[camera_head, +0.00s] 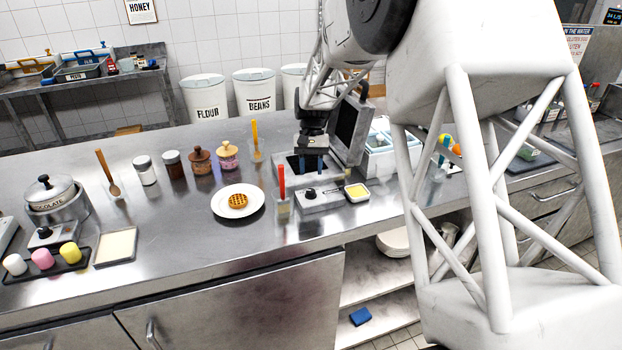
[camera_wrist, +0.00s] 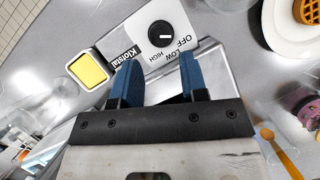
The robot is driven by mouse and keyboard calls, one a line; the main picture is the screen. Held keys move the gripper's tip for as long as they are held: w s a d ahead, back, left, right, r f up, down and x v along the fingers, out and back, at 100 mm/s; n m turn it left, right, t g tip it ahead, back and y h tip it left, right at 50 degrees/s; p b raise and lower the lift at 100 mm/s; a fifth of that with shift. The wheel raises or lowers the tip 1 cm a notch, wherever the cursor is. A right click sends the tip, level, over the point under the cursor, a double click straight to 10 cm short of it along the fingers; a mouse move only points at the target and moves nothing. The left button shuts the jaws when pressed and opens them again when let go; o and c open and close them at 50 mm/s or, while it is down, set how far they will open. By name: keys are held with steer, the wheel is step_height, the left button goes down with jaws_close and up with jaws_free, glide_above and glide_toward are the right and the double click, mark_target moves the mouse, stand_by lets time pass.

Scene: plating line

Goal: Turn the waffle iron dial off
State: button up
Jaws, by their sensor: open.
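The waffle iron (camera_head: 325,201) stands on the steel counter with its lid (camera_head: 352,127) raised. Its dial (camera_head: 310,194) is on the front panel; in the wrist view it is a round black knob (camera_wrist: 158,33) beside the words OFF, LOW and HIGH. A short white mark on the knob lies right of its middle, roughly on the OFF side; I cannot tell the exact setting. My gripper (camera_head: 310,164) is over the iron, behind the dial. In the wrist view its blue fingers (camera_wrist: 158,72) are apart and empty, with the dial beyond their tips, untouched.
A yellow-filled dish (camera_head: 357,193) sits right of the dial. A red-handled utensil in a clear holder (camera_head: 283,207) stands close to its left. A white plate (camera_head: 220,207) with a waffle (camera_head: 238,201) is further left.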

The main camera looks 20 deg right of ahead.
steer(key=shift+v, duration=1)
steer(key=s+a+r+n+t+h, duration=0.1)
steer(key=s+a+r+t, duration=0.15)
steer(key=s+r, duration=0.55)
steer(key=s+a+r+n+t, duration=0.1)
steer(key=s+a+r, duration=0.25)
steer(key=s, duration=0.75)
steer(key=s+a+f+n+t, duration=0.1)
steer(key=s+a+n+t, duration=0.1)
steer(key=s, duration=1.9)
steer(key=shift+s+a+t+h, duration=0.3)
steer(key=shift+a+t+h, duration=0.1)
steer(key=shift+a+t, duration=0.25)
steer(key=shift+f, duration=0.1)
